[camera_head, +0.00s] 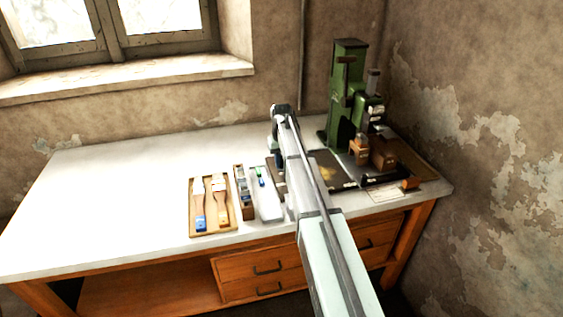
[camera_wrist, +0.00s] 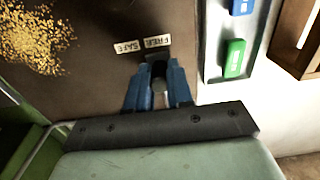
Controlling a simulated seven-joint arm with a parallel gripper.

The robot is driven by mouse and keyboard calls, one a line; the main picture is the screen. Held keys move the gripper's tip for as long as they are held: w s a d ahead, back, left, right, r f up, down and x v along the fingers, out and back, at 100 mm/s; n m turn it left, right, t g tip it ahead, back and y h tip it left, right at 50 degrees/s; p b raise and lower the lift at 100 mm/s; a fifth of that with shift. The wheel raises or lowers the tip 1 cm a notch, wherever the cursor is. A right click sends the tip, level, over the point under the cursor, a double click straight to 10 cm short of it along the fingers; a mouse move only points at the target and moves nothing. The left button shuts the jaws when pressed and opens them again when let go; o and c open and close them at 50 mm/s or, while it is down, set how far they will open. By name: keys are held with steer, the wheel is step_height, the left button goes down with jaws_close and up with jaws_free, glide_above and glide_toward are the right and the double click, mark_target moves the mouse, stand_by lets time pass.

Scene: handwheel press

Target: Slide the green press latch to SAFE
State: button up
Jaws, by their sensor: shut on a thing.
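My gripper (camera_wrist: 159,70) shows in the wrist view with its two blue fingers pointing down at a dark brown plate (camera_wrist: 105,72). The fingers are shut on a small dark piece, the press latch (camera_wrist: 157,56), which stands by the labels. Its green colour does not show here, and the fingers hide most of it. The FREE label (camera_wrist: 153,42) lies just beyond the fingertips, and the SAFE label (camera_wrist: 126,47) lies to its left. The latch is nearer FREE. In the head view my arm covers the latch and fingers. The green press (camera_head: 345,95) stands at the table's back right.
A white tray (camera_head: 268,207) with a green and a blue item lies beside the plate. A wooden brush tray (camera_head: 209,232) is further left. Golden shavings (camera_wrist: 35,40) lie on the plate. The white tabletop (camera_head: 100,200) is clear at left.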

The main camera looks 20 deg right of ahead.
steer(key=shift+d, duration=1.5)
steer(key=o, duration=1.5)
steer(key=shift+c, duration=0.2)
step_height(320, 180, up, 8)
